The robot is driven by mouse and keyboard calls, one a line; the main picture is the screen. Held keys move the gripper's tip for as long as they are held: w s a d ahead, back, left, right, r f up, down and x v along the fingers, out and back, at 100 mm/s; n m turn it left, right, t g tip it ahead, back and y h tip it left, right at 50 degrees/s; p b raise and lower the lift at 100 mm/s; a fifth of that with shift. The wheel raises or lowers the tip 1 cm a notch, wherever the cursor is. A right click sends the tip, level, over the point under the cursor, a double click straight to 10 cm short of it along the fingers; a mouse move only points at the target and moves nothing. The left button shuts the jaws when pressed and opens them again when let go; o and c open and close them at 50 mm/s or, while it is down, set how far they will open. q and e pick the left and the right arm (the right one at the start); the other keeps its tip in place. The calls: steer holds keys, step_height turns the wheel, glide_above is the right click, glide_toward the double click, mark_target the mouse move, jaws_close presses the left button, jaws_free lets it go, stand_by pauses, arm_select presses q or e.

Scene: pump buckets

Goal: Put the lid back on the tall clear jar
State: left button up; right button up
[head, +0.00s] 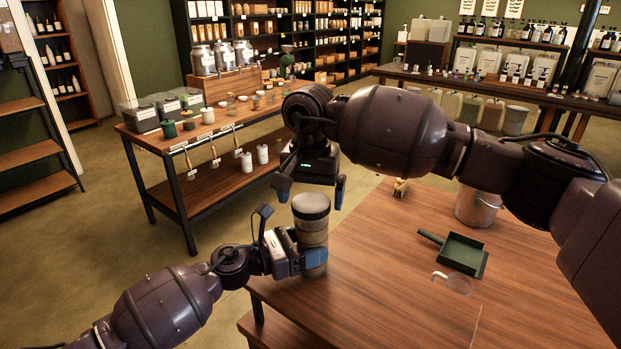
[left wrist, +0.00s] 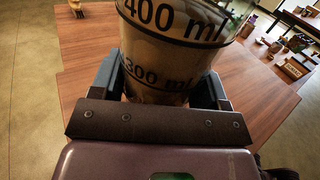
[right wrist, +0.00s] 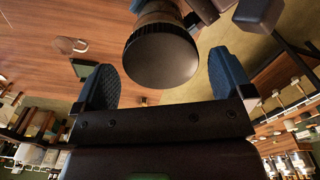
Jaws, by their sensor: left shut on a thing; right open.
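The tall clear jar (head: 313,235) stands upright at the left corner of the wooden table, with brownish contents and black 300 and 400 ml marks in the left wrist view (left wrist: 165,48). A dark round lid (head: 311,206) sits on its mouth, and its flat top shows in the right wrist view (right wrist: 161,55). My left gripper (head: 300,258) is shut around the jar's lower body. My right gripper (head: 312,190) is open just above, pointing down, with its fingers to either side of the lid and apart from it. The jar's base is partly hidden; I cannot tell whether it touches the table.
On the wooden table (head: 390,290) are a green dustpan (head: 462,253), a metal bucket (head: 478,212) and a clear item with a pale curved handle (head: 455,284). A small brush-like thing (head: 400,187) is at the far edge. A display bench (head: 215,180) stands behind. The front middle is clear.

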steer(key=shift+f, duration=0.45)
